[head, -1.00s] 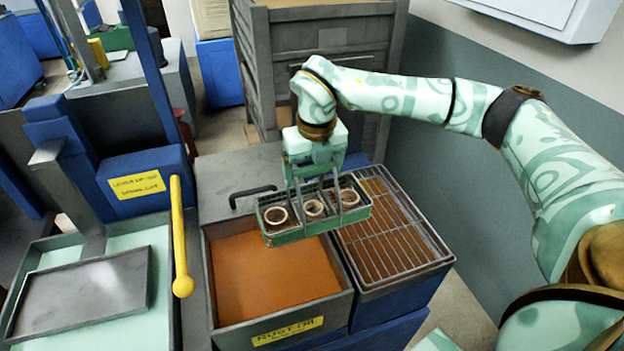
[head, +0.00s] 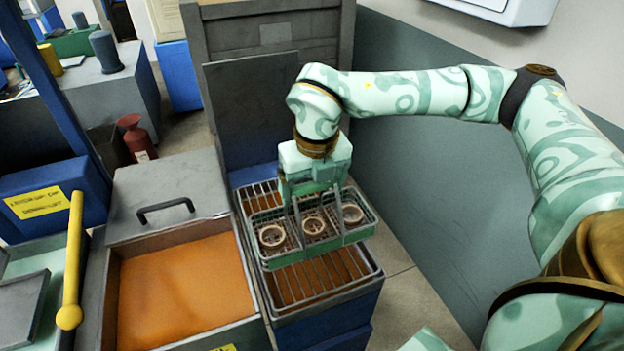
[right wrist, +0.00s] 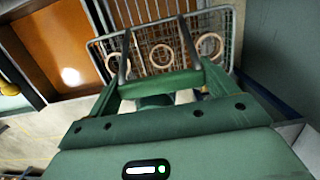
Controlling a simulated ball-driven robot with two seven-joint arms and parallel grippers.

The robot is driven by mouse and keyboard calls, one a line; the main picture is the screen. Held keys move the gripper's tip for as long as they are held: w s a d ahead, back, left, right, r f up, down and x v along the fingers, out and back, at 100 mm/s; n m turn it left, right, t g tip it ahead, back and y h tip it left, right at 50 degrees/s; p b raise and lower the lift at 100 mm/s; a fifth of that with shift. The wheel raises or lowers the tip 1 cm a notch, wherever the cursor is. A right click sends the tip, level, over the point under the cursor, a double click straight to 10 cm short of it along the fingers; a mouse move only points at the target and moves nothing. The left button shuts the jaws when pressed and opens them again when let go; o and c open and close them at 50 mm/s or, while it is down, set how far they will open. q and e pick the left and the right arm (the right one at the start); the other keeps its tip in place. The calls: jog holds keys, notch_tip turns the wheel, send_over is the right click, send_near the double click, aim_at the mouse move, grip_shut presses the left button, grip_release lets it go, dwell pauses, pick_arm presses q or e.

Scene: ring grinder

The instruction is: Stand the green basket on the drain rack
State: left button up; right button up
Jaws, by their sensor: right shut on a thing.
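The green basket (head: 346,237) holds three pale rings in separate compartments. In the head view it hangs level above the drain rack (head: 337,290), a wire grid over an orange-brown tray. My right gripper (head: 312,198) is above the basket and shut on its handle. The basket also shows in the right wrist view (right wrist: 232,47), beyond the gripper (right wrist: 165,85). The basket covers the middle of the rack, and a gap seems to show below it, though whether it touches cannot be told for sure. My left gripper is not in view.
The rust oil tank (head: 180,290), full of orange liquid, stands left of the rack, its lid (head: 165,190) with a black handle behind. A yellow lever (head: 73,260) rises at the left. A grey panel (head: 250,110) stands behind the rack. Floor is free to the right.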

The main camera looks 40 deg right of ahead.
jog(key=shift+w+a+f+b, duration=0.1)
jog(key=shift+a+f+b, duration=0.1)
jog(key=shift+f+b, duration=0.5)
notch_tip(320, 180, down, 5)
jog(key=b, duration=0.3)
jog(key=shift+d+r, duration=0.1)
jog(key=o, duration=1.4)
notch_tip(320, 180, up, 16)
jog(key=s+p, duration=0.2)
jog(key=p, duration=0.1)
jog(key=shift+a+r, duration=0.15)
jog(key=shift+a, duration=0.1)
